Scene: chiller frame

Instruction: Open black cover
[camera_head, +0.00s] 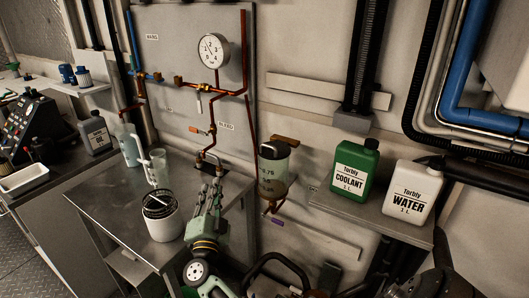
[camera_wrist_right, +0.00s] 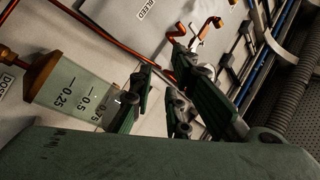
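A clear dosing vessel (camera_head: 272,178) with a dark top (camera_head: 273,151) is mounted on the wall panel. In the right wrist view the vessel (camera_wrist_right: 75,98) shows its scale and brass end; its other end is hidden behind a finger. A white tub (camera_head: 163,224) with a black slotted top (camera_head: 160,204) stands on the metal table. I cannot tell which black part is the cover. My right gripper (camera_head: 213,183) points up between tub and vessel, apart from both in the head view. Its fingers (camera_wrist_right: 160,75) are spread with nothing seen between them. My left gripper is not in view.
A green coolant jug (camera_head: 355,170) and a white water jug (camera_head: 411,191) stand on a shelf (camera_head: 385,222) at right. Copper pipes (camera_head: 215,92) and a gauge (camera_head: 213,49) are above my gripper. The metal table (camera_head: 107,205) has free room at its left front.

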